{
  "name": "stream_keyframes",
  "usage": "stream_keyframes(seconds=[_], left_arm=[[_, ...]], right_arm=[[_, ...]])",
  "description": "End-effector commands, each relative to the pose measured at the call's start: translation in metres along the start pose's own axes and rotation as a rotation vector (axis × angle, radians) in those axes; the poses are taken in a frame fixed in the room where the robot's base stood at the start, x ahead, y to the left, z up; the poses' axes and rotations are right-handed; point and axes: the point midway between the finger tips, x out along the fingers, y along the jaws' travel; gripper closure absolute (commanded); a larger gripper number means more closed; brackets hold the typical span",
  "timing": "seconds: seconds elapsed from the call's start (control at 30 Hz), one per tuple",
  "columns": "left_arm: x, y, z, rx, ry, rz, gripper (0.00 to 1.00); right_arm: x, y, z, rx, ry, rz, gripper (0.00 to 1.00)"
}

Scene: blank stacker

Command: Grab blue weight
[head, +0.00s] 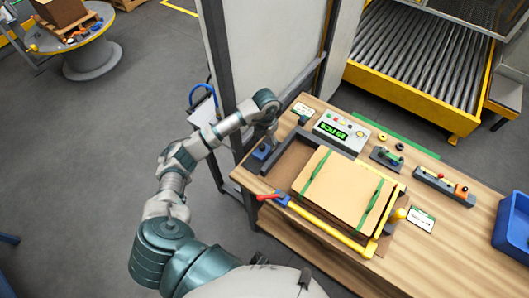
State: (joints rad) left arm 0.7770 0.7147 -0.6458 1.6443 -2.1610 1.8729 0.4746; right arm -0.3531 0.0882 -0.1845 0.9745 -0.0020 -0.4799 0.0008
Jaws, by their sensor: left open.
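A small blue block (261,152), which looks like the blue weight, sits at the left edge of the wooden table (440,245), beside the dark frame of the stacker. My left gripper (271,134) is just above and beside it, pointing down. The gripper is open, and its fingers are small and partly hidden by the wrist. I cannot tell whether the fingers touch the block. My right gripper is not in view.
Tan blanks (345,185) with green straps lie in the dark frame, with a yellow bar (325,222) in front. A counter box (341,131) stands behind. A blue bin (514,226) is at the right. A grey post (222,60) and panel stand close by my left arm.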

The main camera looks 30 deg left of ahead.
Motion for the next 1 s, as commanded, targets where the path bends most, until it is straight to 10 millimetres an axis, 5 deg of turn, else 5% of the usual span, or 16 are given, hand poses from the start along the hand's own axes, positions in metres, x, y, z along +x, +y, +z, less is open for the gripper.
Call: stream_keyframes(seconds=[0.3, 0.63, 0.87, 1.0], left_arm=[[0.045, 0.001, -0.009, 0.0, 0.003, 0.0, 0.4], [0.053, 0.001, -0.008, -0.002, 0.006, 0.005, 0.38], [0.053, 0.001, -0.009, 0.0, 0.004, 0.0, 0.96], [0.052, 0.001, -0.008, 0.0, 0.002, 0.0, 1.0]], right_arm=[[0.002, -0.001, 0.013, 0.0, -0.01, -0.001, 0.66], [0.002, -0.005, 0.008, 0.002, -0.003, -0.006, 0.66], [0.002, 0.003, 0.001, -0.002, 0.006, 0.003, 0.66], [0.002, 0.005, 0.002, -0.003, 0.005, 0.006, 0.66]])
